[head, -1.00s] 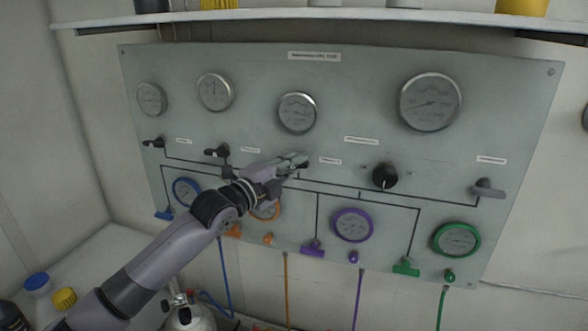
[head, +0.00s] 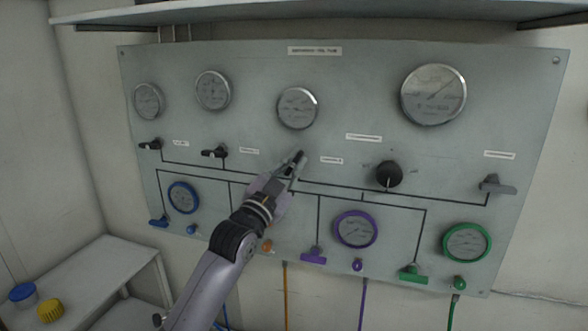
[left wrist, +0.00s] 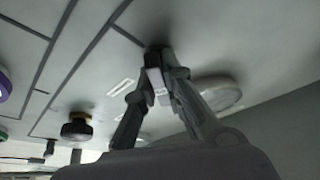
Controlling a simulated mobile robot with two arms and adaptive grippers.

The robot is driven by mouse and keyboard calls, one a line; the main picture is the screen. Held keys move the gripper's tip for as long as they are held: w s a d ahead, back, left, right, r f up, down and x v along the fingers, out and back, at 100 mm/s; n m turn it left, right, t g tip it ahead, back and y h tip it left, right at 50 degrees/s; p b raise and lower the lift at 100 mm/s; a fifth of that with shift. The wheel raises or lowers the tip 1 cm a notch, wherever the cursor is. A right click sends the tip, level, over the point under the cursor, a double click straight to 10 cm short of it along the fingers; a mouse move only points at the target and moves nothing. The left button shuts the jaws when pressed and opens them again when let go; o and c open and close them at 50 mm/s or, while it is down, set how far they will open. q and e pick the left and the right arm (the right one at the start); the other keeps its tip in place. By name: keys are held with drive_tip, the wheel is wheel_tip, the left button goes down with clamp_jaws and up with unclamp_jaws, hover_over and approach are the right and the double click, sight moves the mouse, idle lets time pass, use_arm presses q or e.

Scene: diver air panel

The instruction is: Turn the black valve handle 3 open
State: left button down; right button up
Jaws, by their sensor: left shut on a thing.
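The third black valve handle (left wrist: 156,57) sits on the panel (head: 230,55) below the third gauge (head: 297,108). My left gripper (head: 295,163) reaches up to it from below and is shut on it, with its fingers slanting up to the right. The gripper covers most of the handle in the head view. In the left wrist view the two fingers (left wrist: 160,88) close around the handle against the panel. Two other black handles, the first (head: 150,144) and the second (head: 215,152), stand to the left. My right gripper is not in view.
A round black knob (head: 389,174) and a grey lever (head: 497,186) are on the panel to the right. Coloured gauges, such as the purple one (head: 356,229), and small valves line the lower panel. A shelf (head: 330,12) overhangs the top.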

use_arm(q)
drive_tip(key=n+t+y, duration=0.1)
drive_tip(key=n, duration=0.2)
drive_tip(key=n+t+y, duration=0.1)
drive_tip(key=n, duration=0.1)
drive_tip(key=shift+f+n, duration=0.1)
drive_tip(key=shift+n, duration=0.6)
drive_tip(key=c, duration=1.7)
unclamp_jaws()
drive_tip(key=shift+s+a+f, duration=0.15)
drive_tip(key=shift+s+f, duration=0.05)
drive_tip(key=shift+s, duration=0.2)
drive_tip(key=v, duration=1.1)
drive_tip(key=shift+s+r, duration=0.15)
